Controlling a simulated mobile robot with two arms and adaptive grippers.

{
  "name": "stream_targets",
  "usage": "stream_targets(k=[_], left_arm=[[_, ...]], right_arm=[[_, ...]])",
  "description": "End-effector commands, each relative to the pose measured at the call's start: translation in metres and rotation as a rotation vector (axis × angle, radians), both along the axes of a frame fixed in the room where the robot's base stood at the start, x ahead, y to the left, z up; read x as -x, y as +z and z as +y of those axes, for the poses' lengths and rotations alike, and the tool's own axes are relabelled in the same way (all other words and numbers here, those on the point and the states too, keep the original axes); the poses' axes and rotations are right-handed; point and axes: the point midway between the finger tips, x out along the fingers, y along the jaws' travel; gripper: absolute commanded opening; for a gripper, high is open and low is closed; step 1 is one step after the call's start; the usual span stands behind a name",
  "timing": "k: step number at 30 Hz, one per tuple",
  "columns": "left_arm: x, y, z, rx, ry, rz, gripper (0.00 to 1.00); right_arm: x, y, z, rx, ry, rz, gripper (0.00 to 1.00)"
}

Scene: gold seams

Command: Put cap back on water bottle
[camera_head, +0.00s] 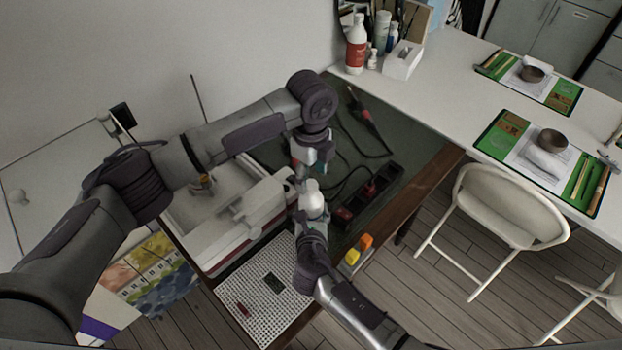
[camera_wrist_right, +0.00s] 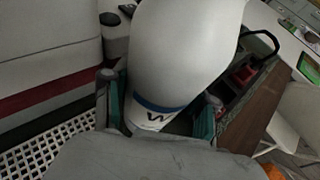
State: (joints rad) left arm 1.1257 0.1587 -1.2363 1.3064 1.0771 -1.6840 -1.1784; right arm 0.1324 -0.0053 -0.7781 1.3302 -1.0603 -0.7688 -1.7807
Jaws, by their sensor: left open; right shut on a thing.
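The white water bottle (camera_head: 312,197) stands roughly upright in my right gripper (camera_head: 311,218). In the right wrist view the bottle (camera_wrist_right: 185,50) fills the middle, with a blue band and a dark letter W low on it. The right gripper's fingers (camera_wrist_right: 158,108) are shut on its two sides. My left gripper (camera_head: 305,170) is open, pointing down just above the bottle's top; it looks close, but I cannot tell whether they touch. The cap cannot be made out in either view, and the left fingertips are too small to see clearly.
A white and red machine (camera_head: 235,215) stands left of the bottle. A white perforated plate (camera_head: 262,310) lies in front. A dark power strip (camera_head: 375,190) and cables lie to the right on the green mat (camera_head: 400,145). Orange and yellow blocks (camera_head: 365,242) sit near the wooden edge.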

Motion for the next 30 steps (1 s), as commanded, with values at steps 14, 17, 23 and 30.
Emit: stream_targets(k=[14, 17, 23, 30], left_arm=[[0.000, 0.089, 0.000, 0.001, -0.001, -0.002, 0.62], [0.000, 0.095, 0.000, 0.001, -0.002, -0.001, 0.62], [0.000, 0.097, 0.000, 0.001, -0.001, -0.001, 0.62], [0.000, 0.096, 0.000, 0.001, -0.001, -0.001, 0.62]], right_arm=[[0.000, -0.001, 0.000, 0.001, -0.001, 0.001, 0.00], [0.000, -0.001, 0.000, 0.001, -0.001, 0.001, 0.00], [0.000, -0.001, 0.000, 0.000, -0.001, 0.001, 0.00], [0.000, -0.001, 0.000, 0.000, -0.001, 0.001, 0.81]])
